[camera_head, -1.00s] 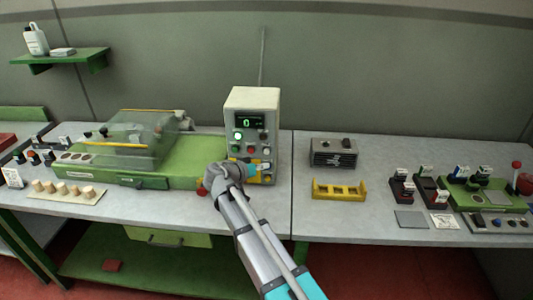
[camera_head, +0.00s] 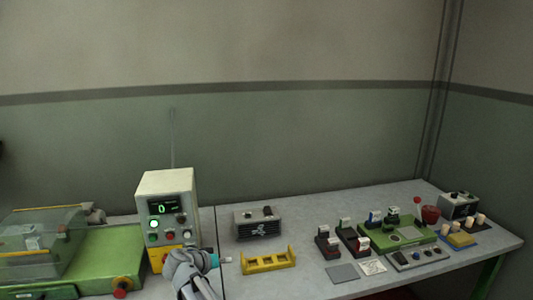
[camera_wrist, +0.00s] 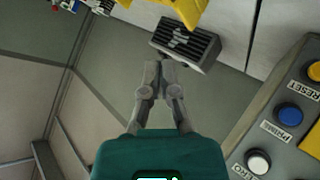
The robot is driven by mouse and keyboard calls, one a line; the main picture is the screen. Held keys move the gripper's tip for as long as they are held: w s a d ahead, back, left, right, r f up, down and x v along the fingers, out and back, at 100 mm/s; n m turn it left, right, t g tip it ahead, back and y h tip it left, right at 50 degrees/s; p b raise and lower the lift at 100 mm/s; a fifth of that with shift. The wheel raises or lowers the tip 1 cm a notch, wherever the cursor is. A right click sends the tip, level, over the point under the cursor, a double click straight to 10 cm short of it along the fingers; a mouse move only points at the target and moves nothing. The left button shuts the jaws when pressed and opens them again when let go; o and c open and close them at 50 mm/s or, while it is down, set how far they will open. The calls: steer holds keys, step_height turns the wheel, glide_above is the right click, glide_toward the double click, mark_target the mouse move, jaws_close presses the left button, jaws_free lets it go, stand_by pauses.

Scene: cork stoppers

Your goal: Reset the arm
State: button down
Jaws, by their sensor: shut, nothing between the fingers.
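My arm rises from the bottom of the head view, in front of the control box (camera_head: 168,212) with its lit green display. My gripper (camera_head: 228,260) points right, at the lower right of that box and just left of the yellow slotted holder (camera_head: 268,264). In the wrist view my gripper (camera_wrist: 159,68) has its fingertips together with nothing between them. The control box's panel (camera_wrist: 287,117) shows there at the right, with a blue button, a white button and a RESET label. My gripper appears apart from the panel.
A grey vented box (camera_head: 257,224) stands behind the yellow holder. A green machine with a clear cover (camera_head: 40,240) is at the left. Black and red blocks, a green device (camera_head: 398,235) and a red pot (camera_head: 430,214) stand to the right. Bare grey table (camera_head: 310,212) lies between.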

steer(key=s+d+f+g, duration=0.1)
steer(key=d+f+g, duration=0.1)
steer(key=d, duration=0.4)
steer(key=s+d+f+g+y, duration=0.1)
steer(key=s+d+f, duration=0.1)
steer(key=d, duration=0.4)
steer(key=s+d+f+g+y, duration=0.1)
steer(key=s+d+f+g, duration=0.1)
steer(key=d, duration=0.4)
steer(key=shift+d+g, duration=0.3)
steer(key=s+d+f+g+y, duration=0.3)
steer(key=s+d+y, duration=0.2)
steer(key=s+d, duration=0.5)
steer(key=shift+s+d+n+y, duration=0.3)
steer(key=shift+d+n, duration=0.1)
steer(key=shift+d, duration=0.6)
